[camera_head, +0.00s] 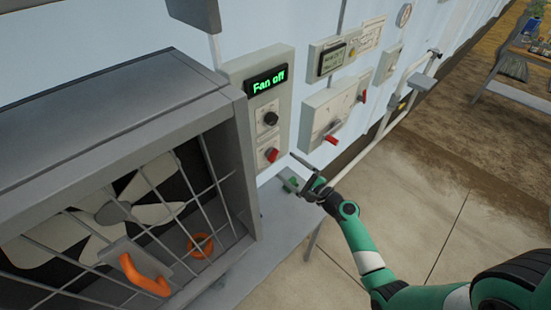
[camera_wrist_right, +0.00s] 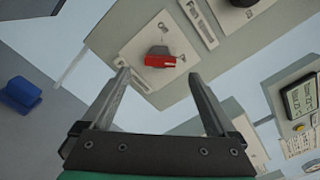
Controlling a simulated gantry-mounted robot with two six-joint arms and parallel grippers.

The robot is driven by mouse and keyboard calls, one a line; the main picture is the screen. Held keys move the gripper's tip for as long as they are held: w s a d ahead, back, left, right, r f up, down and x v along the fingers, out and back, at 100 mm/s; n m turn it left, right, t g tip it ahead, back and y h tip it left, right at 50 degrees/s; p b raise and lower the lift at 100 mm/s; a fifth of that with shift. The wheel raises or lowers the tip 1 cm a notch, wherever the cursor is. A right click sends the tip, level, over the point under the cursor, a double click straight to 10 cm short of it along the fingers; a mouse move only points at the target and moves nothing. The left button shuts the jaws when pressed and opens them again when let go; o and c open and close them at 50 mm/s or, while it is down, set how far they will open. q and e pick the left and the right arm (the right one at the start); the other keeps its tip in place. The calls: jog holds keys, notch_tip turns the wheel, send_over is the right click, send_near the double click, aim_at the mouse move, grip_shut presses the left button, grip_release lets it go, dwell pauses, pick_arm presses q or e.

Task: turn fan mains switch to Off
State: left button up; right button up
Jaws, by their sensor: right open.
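The fan control panel (camera_head: 262,112) is a tall grey box on the wall with a lit green "Fan off" display (camera_head: 266,81). A black knob (camera_head: 270,118) is below the display, and a red switch (camera_head: 271,155) on a pale plate is below that. I take the red switch to be the fan mains switch. My right gripper (camera_head: 290,170) is open and empty, just right of the red switch and apart from it. In the wrist view the red switch (camera_wrist_right: 160,60) shows ahead, between and slightly beyond the open fingertips (camera_wrist_right: 159,76). My left gripper is not in view.
The caged fan (camera_head: 125,200) with an orange handle (camera_head: 145,275) stands close left of the panel. Another wall box with a red lever (camera_head: 331,139) is to the right. A blue block (camera_wrist_right: 20,95) shows at left in the wrist view. A grey ledge (camera_head: 270,225) runs below.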

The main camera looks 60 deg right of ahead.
aim_at(272, 155)
jog(key=x, duration=0.6)
jog(key=shift+w+b, duration=0.2)
jog(key=shift+b, duration=0.25)
jog(key=c, duration=1.4)
jog(key=shift+o, duration=0.2)
jog(key=shift+n+b, duration=5.65)
jog(key=shift+n, duration=3.35)
